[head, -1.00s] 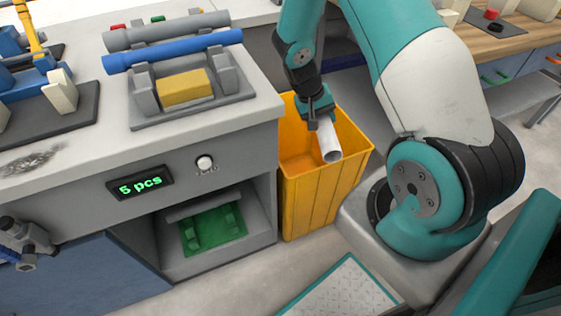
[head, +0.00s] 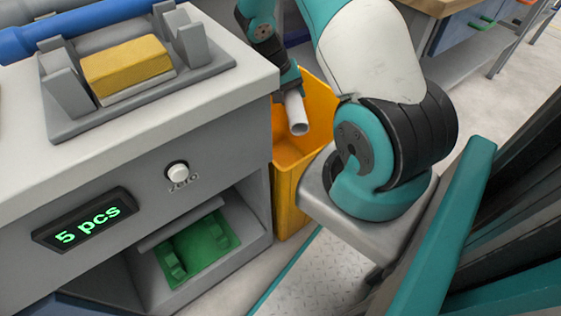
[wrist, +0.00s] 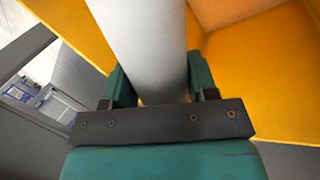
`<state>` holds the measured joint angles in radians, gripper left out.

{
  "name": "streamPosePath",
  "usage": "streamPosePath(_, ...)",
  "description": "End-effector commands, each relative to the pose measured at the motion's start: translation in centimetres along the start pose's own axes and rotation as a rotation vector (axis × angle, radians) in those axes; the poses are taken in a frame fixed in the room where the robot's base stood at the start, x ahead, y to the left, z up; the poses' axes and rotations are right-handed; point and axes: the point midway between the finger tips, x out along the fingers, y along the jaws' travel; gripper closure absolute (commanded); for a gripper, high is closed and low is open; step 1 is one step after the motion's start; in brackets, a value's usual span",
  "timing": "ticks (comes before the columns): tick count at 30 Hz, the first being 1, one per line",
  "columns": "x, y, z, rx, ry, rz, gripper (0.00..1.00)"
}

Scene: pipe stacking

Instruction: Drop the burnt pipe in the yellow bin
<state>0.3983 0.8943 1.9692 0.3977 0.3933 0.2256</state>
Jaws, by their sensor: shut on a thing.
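My gripper (head: 289,82) is shut on a light grey pipe (head: 296,113); no burn mark shows on its visible sides. The pipe hangs tilted over the mouth of the yellow bin (head: 287,200), its lower end pointing down towards the viewer. In the wrist view the pipe (wrist: 145,45) runs between the two teal fingers of my gripper (wrist: 160,85), with the yellow walls of the bin (wrist: 265,80) around and beyond it. The bin floor below the pipe is mostly hidden in the head view.
A grey workbench (head: 225,95) stands close to the left of the bin. A display (head: 84,219) reads "5 pcs". A green tray (head: 200,248) sits in the bench's lower opening.

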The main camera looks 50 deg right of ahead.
Motion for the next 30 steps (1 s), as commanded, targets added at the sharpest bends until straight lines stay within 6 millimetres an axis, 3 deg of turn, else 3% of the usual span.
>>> streamPosePath(1, 1.1, -0.4, 0.0, 0.001, 0.000, 0.000, 0.74)
streamPosePath(3, 1.6, -0.6, 0.0, 0.001, 0.000, 0.000, 0.74)
streamPosePath(13, 1.7, -0.6, 0.0, 0.003, 0.000, 0.000, 0.74)
streamPosePath(14, 1.7, -0.6, 0.0, 0.003, 0.000, 0.000, 0.43)
streamPosePath(17, 1.7, -0.6, 0.0, 0.002, 0.000, 0.000, 0.20)
streamPosePath(26, 1.6, -0.6, 0.0, 0.002, 0.000, 0.000, 0.17)
streamPosePath(30, 0.3, -0.6, -0.1, 0.001, 0.002, -0.001, 0.17)
